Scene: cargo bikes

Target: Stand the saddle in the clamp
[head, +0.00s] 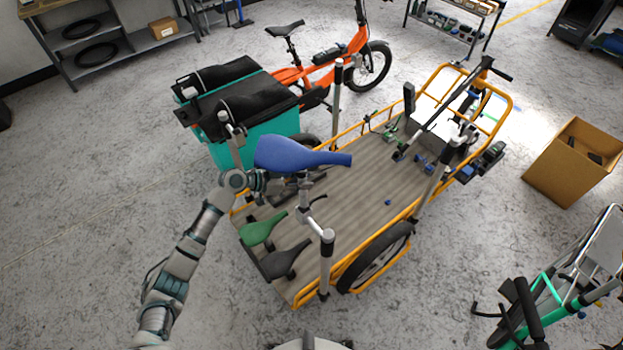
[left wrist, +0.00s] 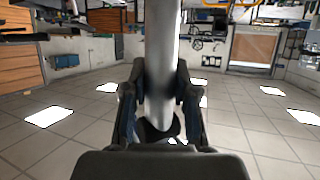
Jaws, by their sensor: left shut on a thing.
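A blue saddle (head: 300,156) with a grey seatpost (head: 304,188) is held up above the wooden bed of the orange cargo bike, its nose toward the right. My left gripper (head: 275,184) is under the saddle. In the left wrist view its fingers (left wrist: 160,105) are shut on the light grey seatpost (left wrist: 162,50), which looks roughly upright. A grey clamp arm (head: 314,217) reaches from a post at the bed's near edge to just below the seatpost. I cannot tell whether the seatpost's lower end is inside the clamp. My right gripper is not in view.
A green saddle (head: 262,228) and a black saddle (head: 284,261) lie on the bed (head: 350,215) near the clamp post (head: 326,262). Other upright posts stand around the bed. An orange bike (head: 325,70) with teal box is behind; a cardboard box (head: 572,165) is at right.

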